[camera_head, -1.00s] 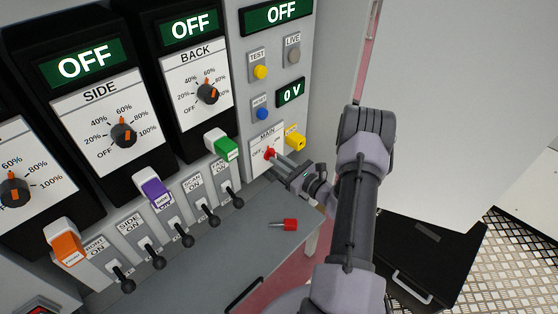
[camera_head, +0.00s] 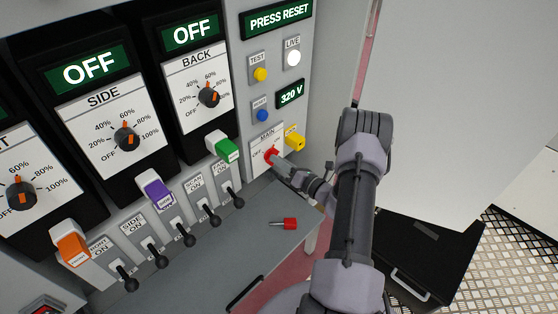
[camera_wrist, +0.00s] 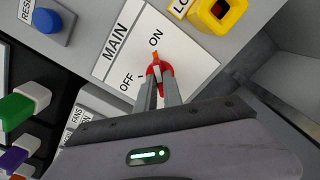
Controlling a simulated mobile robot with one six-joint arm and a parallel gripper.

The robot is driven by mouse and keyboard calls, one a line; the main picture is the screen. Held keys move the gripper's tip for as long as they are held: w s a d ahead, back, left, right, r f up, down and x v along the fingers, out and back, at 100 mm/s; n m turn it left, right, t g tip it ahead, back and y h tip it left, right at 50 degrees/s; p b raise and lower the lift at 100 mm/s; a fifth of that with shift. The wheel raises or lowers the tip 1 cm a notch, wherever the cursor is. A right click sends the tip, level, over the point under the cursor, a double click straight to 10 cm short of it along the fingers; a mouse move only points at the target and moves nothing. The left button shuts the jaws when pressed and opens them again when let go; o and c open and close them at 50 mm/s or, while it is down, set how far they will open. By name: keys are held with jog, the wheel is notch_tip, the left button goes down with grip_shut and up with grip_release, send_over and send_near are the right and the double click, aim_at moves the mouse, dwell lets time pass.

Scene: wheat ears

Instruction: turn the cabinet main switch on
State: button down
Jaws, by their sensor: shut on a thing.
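The main switch (camera_head: 270,154) is a red rotary knob on a white plate marked MAIN, OFF and ON, on the cabinet's right panel. In the wrist view the red knob (camera_wrist: 154,70) has its orange pointer toward ON. My gripper (camera_head: 278,161) is shut on the knob, one finger on each side; the fingers (camera_wrist: 158,85) hide part of it. The display above (camera_head: 279,17) reads PRESS RESET, the small display (camera_head: 290,94) reads 320 V, and the LIVE lamp (camera_head: 293,58) is lit white.
A yellow lock piece (camera_head: 295,140) sits right of the switch, close to my gripper. The blue reset button (camera_head: 262,116) is above it. Several black levers (camera_head: 209,215) stick out at lower left. A red-handled piece (camera_head: 289,224) lies on the grey shelf (camera_head: 225,260).

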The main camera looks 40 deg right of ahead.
jog(key=shift+m, duration=0.5)
jog(key=c, duration=1.5)
grip_release()
jog(key=s, duration=0.5)
jog(key=s+d+p, duration=0.1)
jog(key=s, duration=0.5)
jog(key=s+p, duration=0.1)
jog(key=s, duration=0.5)
jog(key=shift+s+d, duration=0.15)
jog(key=shift+s, duration=0.05)
